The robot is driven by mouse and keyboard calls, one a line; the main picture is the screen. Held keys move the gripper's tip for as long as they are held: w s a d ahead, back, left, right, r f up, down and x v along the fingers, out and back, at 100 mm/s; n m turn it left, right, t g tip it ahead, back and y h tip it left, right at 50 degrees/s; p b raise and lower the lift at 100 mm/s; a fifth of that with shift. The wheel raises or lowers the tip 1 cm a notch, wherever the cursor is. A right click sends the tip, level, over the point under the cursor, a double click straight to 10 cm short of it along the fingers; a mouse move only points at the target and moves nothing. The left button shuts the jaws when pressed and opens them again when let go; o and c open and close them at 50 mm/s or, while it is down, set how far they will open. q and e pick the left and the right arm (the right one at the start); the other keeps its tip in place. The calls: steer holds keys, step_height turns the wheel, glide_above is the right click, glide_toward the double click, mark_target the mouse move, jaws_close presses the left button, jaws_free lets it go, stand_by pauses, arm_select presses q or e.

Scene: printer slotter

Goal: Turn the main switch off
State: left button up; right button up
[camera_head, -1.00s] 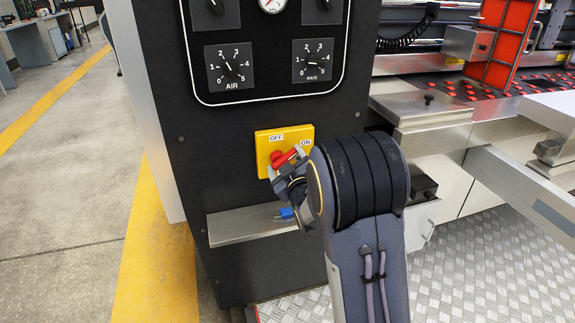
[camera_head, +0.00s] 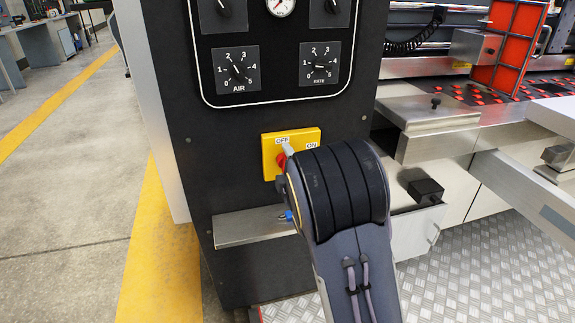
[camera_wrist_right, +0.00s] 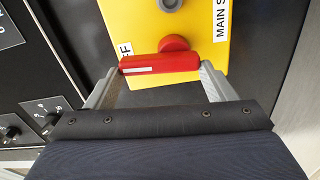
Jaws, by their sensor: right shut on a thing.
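The handle's white-marked end is beside the partly covered OFF label. One finger of my right gripper (camera_head: 287,150) shows in the head view; my arm hides the rest. My left gripper is not in view.
Round AIR (camera_head: 238,70) and RATE (camera_head: 319,65) dials are above the switch. A metal ledge (camera_head: 245,228) juts out below it. Metal machine parts (camera_head: 430,125) stand to the right. Open floor with a yellow stripe is at the left.

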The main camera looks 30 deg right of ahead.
steer(key=shift+a+n, duration=0.1)
steer(key=shift+n, duration=0.4)
steer(key=shift+f, duration=0.1)
steer(key=o, duration=1)
steer(key=p+v, duration=0.1)
steer(key=v, duration=0.6)
steer(key=shift+s+a, duration=0.15)
steer(key=shift+s, duration=0.25)
